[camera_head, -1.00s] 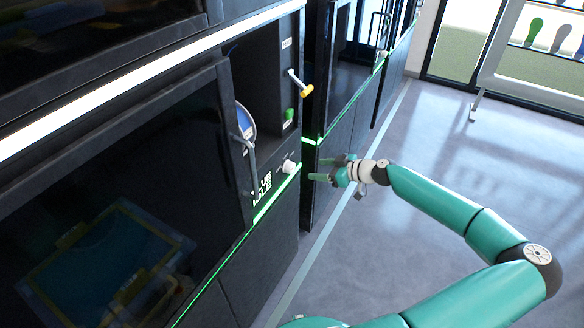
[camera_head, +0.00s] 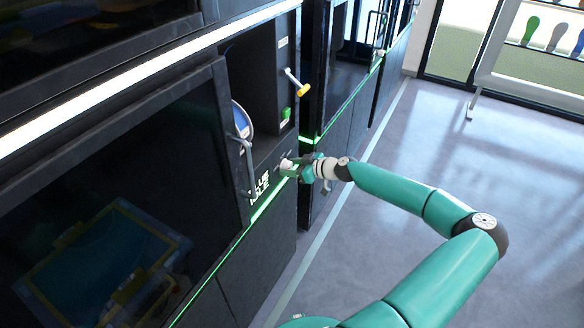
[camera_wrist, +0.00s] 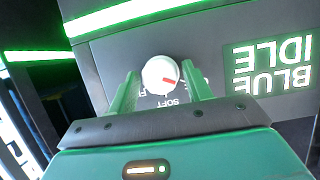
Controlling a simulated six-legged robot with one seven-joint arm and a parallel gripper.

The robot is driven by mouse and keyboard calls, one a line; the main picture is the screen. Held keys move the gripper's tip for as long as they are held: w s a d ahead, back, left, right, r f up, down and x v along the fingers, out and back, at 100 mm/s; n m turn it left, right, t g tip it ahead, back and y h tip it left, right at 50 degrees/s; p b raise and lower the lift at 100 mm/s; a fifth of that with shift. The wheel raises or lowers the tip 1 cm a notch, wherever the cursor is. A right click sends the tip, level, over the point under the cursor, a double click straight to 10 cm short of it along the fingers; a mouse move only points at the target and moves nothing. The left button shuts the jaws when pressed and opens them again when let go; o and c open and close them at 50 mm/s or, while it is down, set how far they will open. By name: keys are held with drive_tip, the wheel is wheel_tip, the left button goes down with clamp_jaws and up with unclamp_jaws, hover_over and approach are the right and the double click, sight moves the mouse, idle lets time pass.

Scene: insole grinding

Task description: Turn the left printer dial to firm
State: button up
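The white printer dial (camera_wrist: 160,74) with a red pointer mark sits on the dark printer panel, with the word SOFT beside it in the wrist view. It also shows in the head view (camera_head: 287,164), small and partly covered by my gripper. My gripper (camera_wrist: 160,88) is open, with one green finger on each side of the dial. A gap seems to remain between the fingers and the dial; I cannot tell whether either touches. My gripper in the head view (camera_head: 291,168) reaches the panel from the right. Other dial labels are hidden or unreadable.
A lit BLUE IDLE sign (camera_wrist: 272,66) is beside the dial. A yellow-tipped lever (camera_head: 298,84) and a green button (camera_head: 286,113) are above it. A door handle (camera_head: 246,160) stands out to the left. The floor (camera_head: 440,150) to the right is clear.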

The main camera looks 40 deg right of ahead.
drive_tip(key=c, duration=0.6)
drive_tip(key=shift+c, duration=0.2)
drive_tip(key=shift+m, duration=0.3)
drive_tip(key=m+y, duration=0.3)
drive_tip(key=shift+w+d+m+g, duration=0.1)
drive_tip(key=shift+d+m+g, duration=0.05)
drive_tip(key=shift+m+g, duration=0.2)
drive_tip(key=m+y, duration=0.2)
drive_tip(key=m, duration=0.2)
drive_tip(key=shift+f, duration=0.15)
drive_tip(key=shift+c, duration=0.2)
drive_tip(key=m+y, duration=0.1)
drive_tip(key=m, duration=0.1)
drive_tip(key=m+t+y, duration=0.1)
drive_tip(key=m, duration=0.2)
drive_tip(key=shift+w+d+f, duration=0.1)
drive_tip(key=shift+f, duration=0.05)
drive_tip(key=m+t, duration=0.1)
drive_tip(key=m, duration=0.2)
drive_tip(key=m+t+y, duration=0.1)
drive_tip(key=m, duration=0.2)
drive_tip(key=shift+f, duration=0.1)
drive_tip(key=shift+m+t, duration=0.35)
